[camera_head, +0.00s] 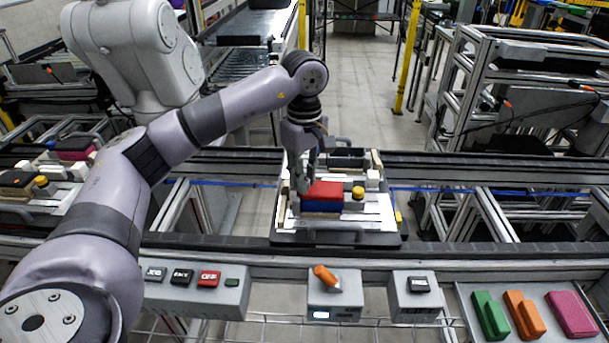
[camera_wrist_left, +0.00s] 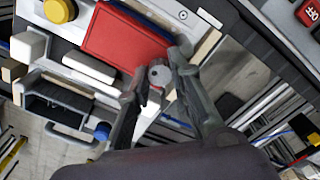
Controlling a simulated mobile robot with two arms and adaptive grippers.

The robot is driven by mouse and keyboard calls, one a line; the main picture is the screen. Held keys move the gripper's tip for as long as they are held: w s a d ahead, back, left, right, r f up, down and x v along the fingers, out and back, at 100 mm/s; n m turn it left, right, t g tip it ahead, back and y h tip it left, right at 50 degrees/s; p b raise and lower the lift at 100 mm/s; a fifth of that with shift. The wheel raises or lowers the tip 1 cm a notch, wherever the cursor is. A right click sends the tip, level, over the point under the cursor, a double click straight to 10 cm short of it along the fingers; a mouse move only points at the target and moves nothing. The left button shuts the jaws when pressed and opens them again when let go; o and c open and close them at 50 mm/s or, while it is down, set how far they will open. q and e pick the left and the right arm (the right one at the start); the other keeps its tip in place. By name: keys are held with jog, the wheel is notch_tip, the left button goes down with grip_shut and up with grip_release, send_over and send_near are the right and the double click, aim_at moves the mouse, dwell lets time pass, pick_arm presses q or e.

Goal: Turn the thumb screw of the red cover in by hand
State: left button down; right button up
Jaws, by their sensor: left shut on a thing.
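The red cover (camera_head: 323,190) lies on top of a blue body (camera_head: 320,207) on the pallet fixture (camera_head: 352,239). In the left wrist view the red cover (camera_wrist_left: 125,43) lies just beyond my fingers. The round grey thumb screw (camera_wrist_left: 159,75) shows at the cover's near corner. My left gripper (camera_head: 301,183) points down at the left end of the cover. In the left wrist view my left gripper (camera_wrist_left: 157,72) is shut on the thumb screw, one finger on each side. The screw is hidden behind the fingers in the head view. My right gripper is not in view.
A yellow knob (camera_head: 358,192) stands right of the cover. A blue knob (camera_wrist_left: 102,131) is near the fingers. A second pallet (camera_head: 57,186) is at the left. In front are button boxes, an orange-handled switch (camera_head: 325,278) and a tray with green, orange and pink parts (camera_head: 575,315).

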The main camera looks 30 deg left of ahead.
pick_arm(q)
jog(key=c, duration=1.4)
grip_release()
notch_tip(320, 180, up, 12)
